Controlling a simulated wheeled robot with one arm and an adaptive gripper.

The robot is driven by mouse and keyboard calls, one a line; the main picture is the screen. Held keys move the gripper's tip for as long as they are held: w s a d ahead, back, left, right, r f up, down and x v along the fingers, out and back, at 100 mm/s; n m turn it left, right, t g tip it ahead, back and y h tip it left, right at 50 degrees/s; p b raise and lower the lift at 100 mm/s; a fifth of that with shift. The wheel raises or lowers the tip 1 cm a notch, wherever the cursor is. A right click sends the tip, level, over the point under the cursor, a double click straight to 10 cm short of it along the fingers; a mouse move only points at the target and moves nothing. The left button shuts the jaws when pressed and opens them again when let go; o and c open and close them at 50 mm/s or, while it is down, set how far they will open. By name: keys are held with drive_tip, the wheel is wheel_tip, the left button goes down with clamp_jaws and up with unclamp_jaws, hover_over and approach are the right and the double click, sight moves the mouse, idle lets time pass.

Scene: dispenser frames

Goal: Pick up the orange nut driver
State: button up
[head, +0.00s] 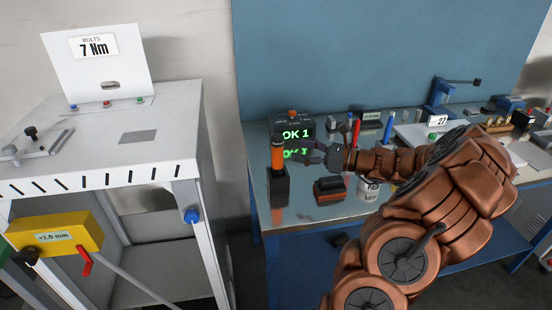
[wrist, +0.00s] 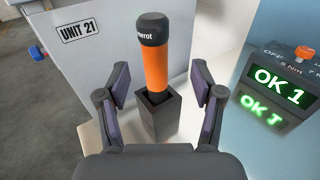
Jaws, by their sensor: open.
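The orange nut driver (head: 277,157) has an orange grip and a black cap. It stands upright in a dark square holder (head: 278,187) at the left end of the workbench. In the wrist view the driver (wrist: 157,68) rises from the holder (wrist: 160,115), which hides its lower end. My gripper (head: 312,153) is to the right of the driver in the head view. In the wrist view my open gripper (wrist: 160,88) has one finger on each side of the driver, with gaps showing. The fingers hold nothing.
A torque tester (head: 293,130) reading OK 1 stands just behind the driver. A dark and orange block (head: 329,190) and a white cup (head: 369,189) are on the bench (head: 300,217). A white cabinet (head: 120,130) stands left, beyond a gap.

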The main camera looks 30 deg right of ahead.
sight(277, 150)
drive_tip(key=x, duration=0.2)
drive_tip(key=p+x, duration=0.1)
drive_tip(key=x, duration=0.1)
drive_tip(key=p+x, duration=0.1)
drive_tip(key=x, duration=0.2)
drive_tip(key=shift+s+a+f, duration=0.25)
drive_tip(key=shift+a, duration=0.1)
drive_tip(key=shift+w+a+f+p, duration=0.15)
drive_tip(key=shift+w+p, duration=0.15)
clamp_jaws()
